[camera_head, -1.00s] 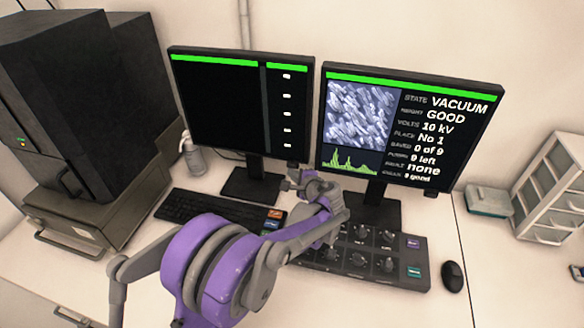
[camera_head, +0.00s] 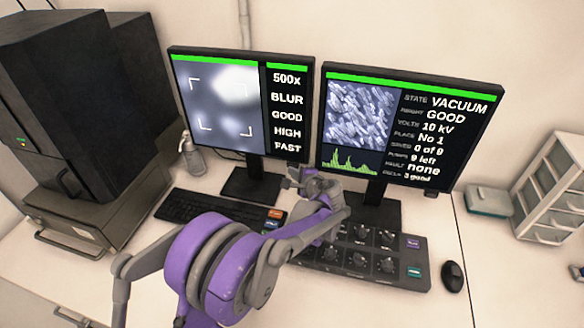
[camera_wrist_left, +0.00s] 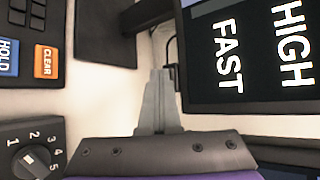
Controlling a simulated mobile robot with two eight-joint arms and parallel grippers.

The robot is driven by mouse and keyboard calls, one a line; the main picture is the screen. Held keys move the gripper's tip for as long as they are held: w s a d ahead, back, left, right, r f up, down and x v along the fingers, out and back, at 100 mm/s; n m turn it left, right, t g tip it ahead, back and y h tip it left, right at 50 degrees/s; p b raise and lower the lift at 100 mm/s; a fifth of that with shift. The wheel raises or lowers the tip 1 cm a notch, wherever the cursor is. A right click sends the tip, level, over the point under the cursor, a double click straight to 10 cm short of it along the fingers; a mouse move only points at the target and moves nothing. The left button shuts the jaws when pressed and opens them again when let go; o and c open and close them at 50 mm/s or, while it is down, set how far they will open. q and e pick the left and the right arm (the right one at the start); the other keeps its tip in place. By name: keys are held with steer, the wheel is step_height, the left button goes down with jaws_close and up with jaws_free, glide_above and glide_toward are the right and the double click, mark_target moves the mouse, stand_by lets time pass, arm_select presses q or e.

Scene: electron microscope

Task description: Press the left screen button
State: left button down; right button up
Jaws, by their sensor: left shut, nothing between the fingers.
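The left screen (camera_head: 217,108) is lit. It shows a blurred grey picture with corner marks, and 500x, BLUR, GOOD, HIGH and FAST on its right strip. My left gripper (camera_head: 293,174) is by its lower right corner. In the left wrist view my left gripper (camera_wrist_left: 160,74) is shut and empty, its tips beside the screen's lower edge. A small dark piece (camera_wrist_left: 172,76) juts from that edge next to the fingertips, perhaps the button; I cannot tell whether they touch.
The right screen (camera_head: 358,115) is lit too. A keyboard (camera_head: 200,207), a knob panel (camera_head: 345,262) and a mouse (camera_head: 453,277) lie on the desk below. A bottle (camera_head: 192,158) stands left of the left screen's stand.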

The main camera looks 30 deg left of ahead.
arm_select(q)
steer(key=shift+s+d, duration=0.2)
steer(key=shift+s, duration=0.55)
steer(key=shift+s, duration=0.1)
steer(key=shift+s+d+b, duration=0.15)
steer(key=shift+s+d, duration=0.05)
steer(key=shift+s, duration=0.6)
steer(key=shift+s+d+b, duration=0.1)
steer(key=shift+s+d, duration=0.1)
steer(key=shift+s, duration=0.55)
steer(key=shift+s+d+b, duration=0.15)
steer(key=shift+s+d, duration=0.05)
steer(key=shift+s, duration=0.6)
steer(key=s+d+n+g+h+p, duration=0.1)
steer(key=s+d+n+h, duration=0.4)
steer(key=s, duration=0.8)
steer(key=s+d+n+g+h+p, duration=0.1)
steer(key=s+d+n+h, duration=0.4)
steer(key=s, duration=0.9)
steer(key=d+n+p, duration=0.1)
steer(key=d, duration=0.2)
steer(key=shift+d+r, duration=0.2)
steer(key=shift+r, duration=0.15)
